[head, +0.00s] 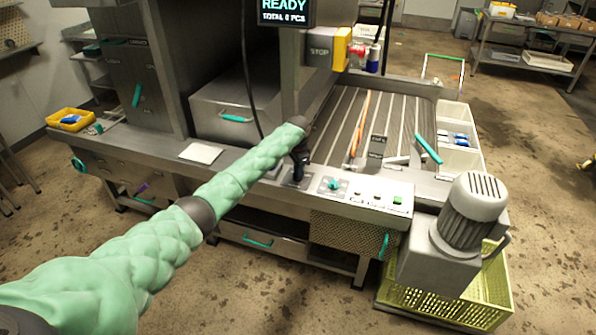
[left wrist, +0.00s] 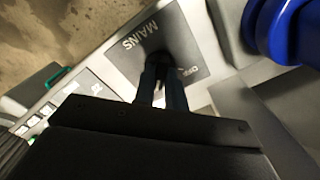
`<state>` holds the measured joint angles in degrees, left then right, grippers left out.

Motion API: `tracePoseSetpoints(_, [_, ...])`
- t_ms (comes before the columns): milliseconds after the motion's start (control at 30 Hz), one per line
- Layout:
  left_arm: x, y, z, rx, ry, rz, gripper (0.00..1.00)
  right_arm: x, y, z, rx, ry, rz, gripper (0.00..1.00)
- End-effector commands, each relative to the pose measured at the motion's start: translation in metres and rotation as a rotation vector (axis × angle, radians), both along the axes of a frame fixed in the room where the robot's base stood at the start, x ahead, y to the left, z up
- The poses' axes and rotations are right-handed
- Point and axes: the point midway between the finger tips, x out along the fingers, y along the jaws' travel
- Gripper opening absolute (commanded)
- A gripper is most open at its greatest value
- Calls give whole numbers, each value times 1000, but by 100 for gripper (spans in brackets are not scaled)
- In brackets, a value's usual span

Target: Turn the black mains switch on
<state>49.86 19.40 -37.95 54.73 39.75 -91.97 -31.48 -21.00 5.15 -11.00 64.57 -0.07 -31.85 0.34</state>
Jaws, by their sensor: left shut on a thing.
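The mains switch panel shows in the left wrist view as a dark plate (left wrist: 122,58) lettered MAINS, with OFF beside the fingers. In the head view the same plate (head: 288,183) lies on the machine's front ledge. My left gripper (head: 299,178) reaches down onto it, and its fingers (left wrist: 163,88) are shut on the black mains switch. The switch is mostly hidden between the fingers, so its exact angle cannot be told. My right gripper is in neither view.
A teal knob (head: 333,184) and a green button (head: 397,200) sit right of the plate on the ledge. A grey motor (head: 474,208) stands at the right end. A display (head: 284,11) reads READY. A blue rounded part (left wrist: 285,30) is close in the wrist view.

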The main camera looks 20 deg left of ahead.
Motion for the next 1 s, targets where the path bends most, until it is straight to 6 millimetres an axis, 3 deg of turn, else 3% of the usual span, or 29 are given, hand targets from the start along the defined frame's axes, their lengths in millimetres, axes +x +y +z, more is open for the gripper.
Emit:
tracePoseSetpoints(67, [1,1,2,1,-4,0,0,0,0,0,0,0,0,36])
tracePoseSetpoints(100, [1,1,2,1,-4,0,19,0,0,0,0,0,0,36])
tracePoseSetpoints(200, [1,1,2,0,-3,0,35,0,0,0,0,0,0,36])
tracePoseSetpoints(567, [1,0,4,0,-3,0,35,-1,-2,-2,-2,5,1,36])
tracePoseSetpoints(633, [1,0,9,-1,-3,0,35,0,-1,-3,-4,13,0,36])
tracePoseSetpoints(1000, [1,0,59,-1,-3,0,35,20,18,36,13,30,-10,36])
